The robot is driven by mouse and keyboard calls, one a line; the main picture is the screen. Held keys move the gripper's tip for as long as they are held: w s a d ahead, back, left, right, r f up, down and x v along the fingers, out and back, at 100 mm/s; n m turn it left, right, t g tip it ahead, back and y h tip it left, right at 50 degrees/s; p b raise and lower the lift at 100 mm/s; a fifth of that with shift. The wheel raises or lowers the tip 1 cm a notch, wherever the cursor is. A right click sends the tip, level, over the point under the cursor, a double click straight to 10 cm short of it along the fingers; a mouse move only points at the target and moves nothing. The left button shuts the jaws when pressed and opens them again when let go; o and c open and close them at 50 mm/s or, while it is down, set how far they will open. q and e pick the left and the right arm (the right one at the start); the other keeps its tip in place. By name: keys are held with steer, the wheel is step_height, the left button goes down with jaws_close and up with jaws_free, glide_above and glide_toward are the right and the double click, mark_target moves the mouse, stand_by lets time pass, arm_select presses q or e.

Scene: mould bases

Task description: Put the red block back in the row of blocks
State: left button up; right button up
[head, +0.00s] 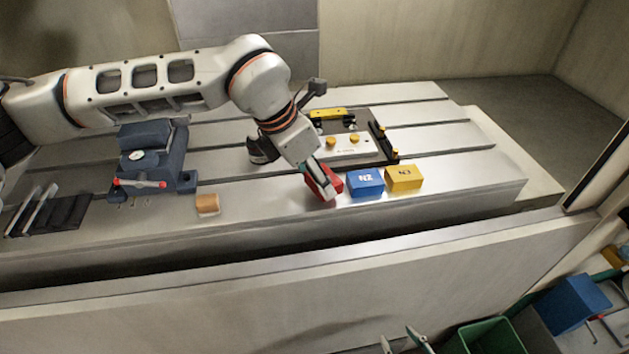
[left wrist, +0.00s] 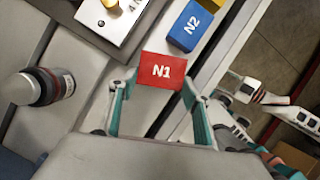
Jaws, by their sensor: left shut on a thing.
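The red block (head: 331,184) marked N1 is between the fingertips of my left gripper (head: 320,184), which is shut on it. The red block also shows in the left wrist view (left wrist: 162,71), label facing the camera, with a finger at each side. In the head view it looks tilted, beside the left end of the row. The row holds the blue block (head: 365,182) marked N2 and the yellow block (head: 404,177) marked N3. Whether the red block touches the table or the blue block, I cannot tell. My right gripper (head: 400,339) is at the bottom edge, fingers apart and empty.
The slotted metal table (head: 460,190) carries a plate with yellow knobs (head: 350,147) just behind the row. A dark vise (head: 150,160), an orange-brown block (head: 207,205) and a dark cylinder (left wrist: 45,87) stand to the left. The table front before the row is clear.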

arm_select(q)
steer(key=shift+f, duration=0.75)
steer(key=shift+f, duration=0.1)
steer(key=shift+f, duration=0.15)
steer(key=o, duration=1.3)
steer(key=shift+o, duration=0.2)
steer(key=shift+r, duration=0.35)
steer(key=v, duration=1.1)
steer(key=shift+a+r, duration=0.15)
steer(key=shift+r, duration=0.25)
steer(key=shift+s+f, duration=0.1)
